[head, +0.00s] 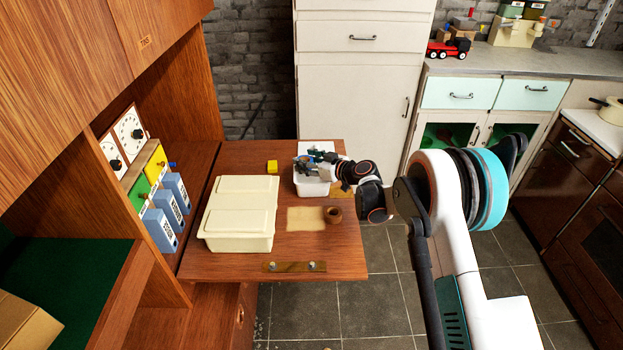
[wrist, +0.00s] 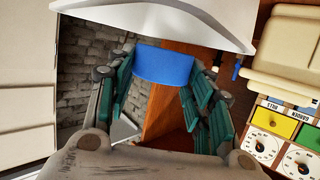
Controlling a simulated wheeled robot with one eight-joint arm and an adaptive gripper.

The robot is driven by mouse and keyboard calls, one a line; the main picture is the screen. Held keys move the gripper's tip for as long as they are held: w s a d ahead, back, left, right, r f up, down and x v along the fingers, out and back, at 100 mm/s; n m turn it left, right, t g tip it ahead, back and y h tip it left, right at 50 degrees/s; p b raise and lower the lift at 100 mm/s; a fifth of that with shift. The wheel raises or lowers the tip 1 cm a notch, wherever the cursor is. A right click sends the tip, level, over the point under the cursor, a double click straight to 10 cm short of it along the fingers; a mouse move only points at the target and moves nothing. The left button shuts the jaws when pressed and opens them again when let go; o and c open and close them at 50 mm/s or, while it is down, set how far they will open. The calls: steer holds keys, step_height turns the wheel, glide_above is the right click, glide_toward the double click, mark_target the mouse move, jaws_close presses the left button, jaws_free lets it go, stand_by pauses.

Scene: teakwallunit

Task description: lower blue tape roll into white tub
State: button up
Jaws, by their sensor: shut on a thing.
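My gripper (head: 308,162) is over the white tub (head: 311,188) on the fold-down wooden desk in the head view. In the wrist view, my gripper (wrist: 160,82) has its green-padded fingers shut on the blue tape roll (wrist: 163,66), which shows as a blue band between the fingertips. The white tub (wrist: 165,22) fills the top of the wrist view, just beyond the roll. The gripper hides most of the tub's opening in the head view. I cannot tell whether the roll's lower edge is below the rim.
A cream lidded box (head: 238,212) stands left of the tub. A yellow block (head: 272,167) lies behind, between them. A brown ring-shaped pot (head: 334,214) stands in front of the tub, beside a beige mat (head: 303,222). A brass strip (head: 293,267) lies near the front edge.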

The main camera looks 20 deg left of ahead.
steer(key=shift+f, duration=1.7)
steer(key=o, duration=1.1)
